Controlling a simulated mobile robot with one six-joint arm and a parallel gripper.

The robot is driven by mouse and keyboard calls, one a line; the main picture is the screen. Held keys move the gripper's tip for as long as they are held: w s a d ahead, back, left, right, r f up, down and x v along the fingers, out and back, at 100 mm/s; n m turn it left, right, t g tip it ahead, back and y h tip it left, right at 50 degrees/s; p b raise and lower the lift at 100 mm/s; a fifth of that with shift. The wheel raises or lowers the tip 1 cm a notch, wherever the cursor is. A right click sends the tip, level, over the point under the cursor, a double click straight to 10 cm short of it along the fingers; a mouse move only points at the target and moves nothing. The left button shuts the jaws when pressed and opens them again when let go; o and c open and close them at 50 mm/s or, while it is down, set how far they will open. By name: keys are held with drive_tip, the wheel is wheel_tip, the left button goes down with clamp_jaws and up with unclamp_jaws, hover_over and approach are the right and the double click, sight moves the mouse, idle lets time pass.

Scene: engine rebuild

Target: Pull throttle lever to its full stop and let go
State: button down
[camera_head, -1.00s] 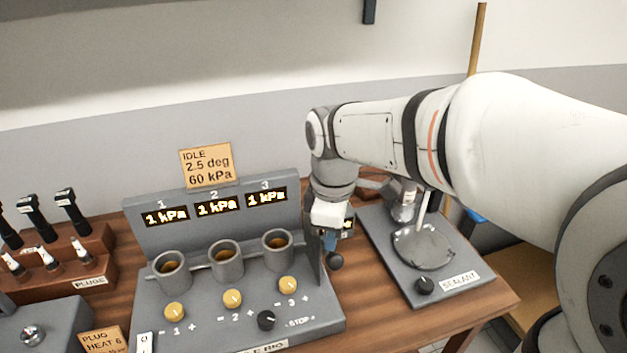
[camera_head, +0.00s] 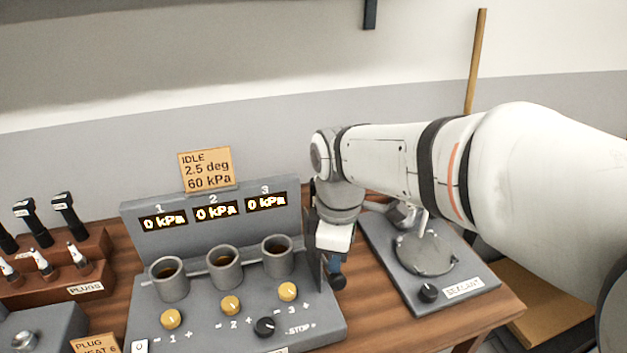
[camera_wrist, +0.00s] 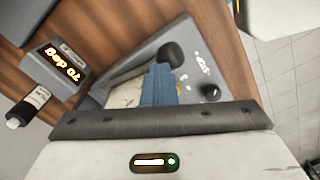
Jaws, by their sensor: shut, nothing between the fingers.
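The throttle lever's dark ball knob (camera_head: 337,282) is at the right side of the grey rig (camera_head: 225,330). In the wrist view, a large dark round knob (camera_wrist: 171,53) shows just beyond my fingertips. My gripper (camera_head: 334,266) points down at the lever; its blue fingers (camera_wrist: 161,78) are together and empty. They look right against the knob, but whether they touch it I cannot tell. The lever's shaft is mostly hidden behind my gripper and the rig's side plate. A lit display (camera_wrist: 64,64) reads 70 deg. The rig's three displays (camera_head: 216,210) read 0 kPa.
Three grey cups (camera_head: 225,268) and several yellow knobs (camera_head: 231,306) are left of my gripper. A black knob (camera_head: 265,326) sits by the STOP label. The sealant plate (camera_head: 470,272) is close on the right. A card (camera_head: 207,169) reads IDLE 2.5 deg, 60 kPa.

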drive_tip(key=shift+s+d+f+b, duration=0.15)
drive_tip(key=shift+s+f+b, duration=0.25)
drive_tip(key=shift+f, duration=0.25)
drive_tip(key=shift+w+a+r+p, duration=0.1)
drive_tip(key=shift+w+r+p, duration=0.25)
drive_tip(key=shift+r+p, duration=0.25)
drive_tip(key=shift+w+a+r+p, duration=0.1)
drive_tip(key=shift+w+r+p, duration=0.2)
drive_tip(key=shift+r+p, duration=0.25)
drive_tip(key=shift+w, duration=0.1)
drive_tip(key=w+r+p, duration=0.1)
drive_tip(key=w+a+r+p, duration=0.1)
drive_tip(key=w, duration=0.1)
drive_tip(key=shift+w+r+p, duration=0.25)
drive_tip(key=shift+r+p, duration=0.1)
drive_tip(key=shift+p, duration=0.05)
drive_tip(key=shift+f, duration=0.1)
